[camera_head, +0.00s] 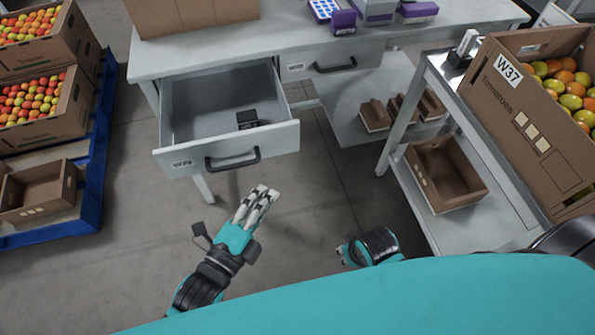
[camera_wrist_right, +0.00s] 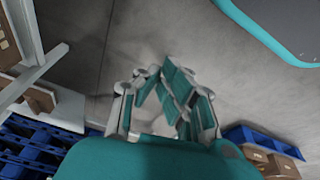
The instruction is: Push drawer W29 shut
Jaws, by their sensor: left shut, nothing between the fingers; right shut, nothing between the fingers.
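Drawer W29 (camera_head: 232,139) stands pulled well out of the left side of the grey desk (camera_head: 160,62) in the head view. Its front carries the label W29 and a dark bar handle (camera_head: 233,160). A small black box (camera_head: 247,119) lies inside near the front. My left gripper (camera_head: 266,192) is shut and empty, in front of and below the drawer front in the picture, apart from it. My right gripper (camera_head: 341,254) is low near my body, only partly visible in the head view. Its fingers show shut and empty in the right wrist view (camera_wrist_right: 172,78).
A second desk drawer (camera_head: 322,65) to the right is closed. A trolley (camera_head: 430,195) at right bears the tomato carton W37 (camera_head: 515,110) and an empty carton (camera_head: 446,172). A blue pallet (camera_head: 97,150) with tomato cartons stands at left. Floor before the drawer is clear.

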